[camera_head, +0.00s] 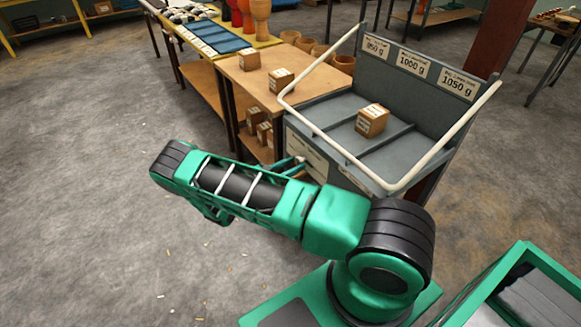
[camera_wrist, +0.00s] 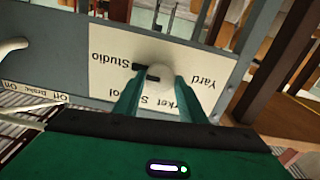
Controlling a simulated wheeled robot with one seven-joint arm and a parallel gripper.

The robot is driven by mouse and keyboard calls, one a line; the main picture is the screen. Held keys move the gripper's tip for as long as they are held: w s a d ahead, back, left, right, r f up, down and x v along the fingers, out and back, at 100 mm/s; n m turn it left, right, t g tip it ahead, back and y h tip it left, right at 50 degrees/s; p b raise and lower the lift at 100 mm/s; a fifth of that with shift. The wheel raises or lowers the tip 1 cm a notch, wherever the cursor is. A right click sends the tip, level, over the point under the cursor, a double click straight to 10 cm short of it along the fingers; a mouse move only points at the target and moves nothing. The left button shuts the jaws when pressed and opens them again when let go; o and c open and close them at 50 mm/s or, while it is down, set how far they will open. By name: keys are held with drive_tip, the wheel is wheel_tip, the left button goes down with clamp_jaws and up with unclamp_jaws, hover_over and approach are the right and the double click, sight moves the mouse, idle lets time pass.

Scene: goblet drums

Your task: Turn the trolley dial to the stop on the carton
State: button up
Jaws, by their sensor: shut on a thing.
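The trolley (camera_head: 440,115) is grey with a white rail. A small brown carton (camera_head: 372,120) sits on its deck between divider strips; its printing is too small to read. In the wrist view, a whitish round dial (camera_wrist: 160,73) with dark bars at its left and middle is on a cream panel (camera_wrist: 110,50). The panel's words include "Studio", "Yard" and a partly covered "Market School". My gripper (camera_wrist: 158,83) is shut on the dial, one green finger on each side. The fingers partly hide the dial and lettering, so the exact stop is unclear. My arm mostly hides the gripper in the head view.
A wooden table (camera_head: 240,90) with more small cartons (camera_head: 280,78) stands left of the trolley. Clay pots (camera_head: 343,64) and orange drums (camera_head: 262,15) are behind. In the wrist view, a strip marked "Brake" and "Off" (camera_wrist: 35,93) is at left.

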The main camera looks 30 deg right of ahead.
drive_tip(key=shift+w+a+m, duration=0.1)
drive_tip(key=shift+a+m, duration=0.05)
drive_tip(key=shift+m, duration=0.45)
drive_tip(key=o, duration=1.1)
drive_tip(key=shift+c, duration=0.2)
drive_tip(key=a, duration=1)
drive_tip(key=shift+a, duration=0.4)
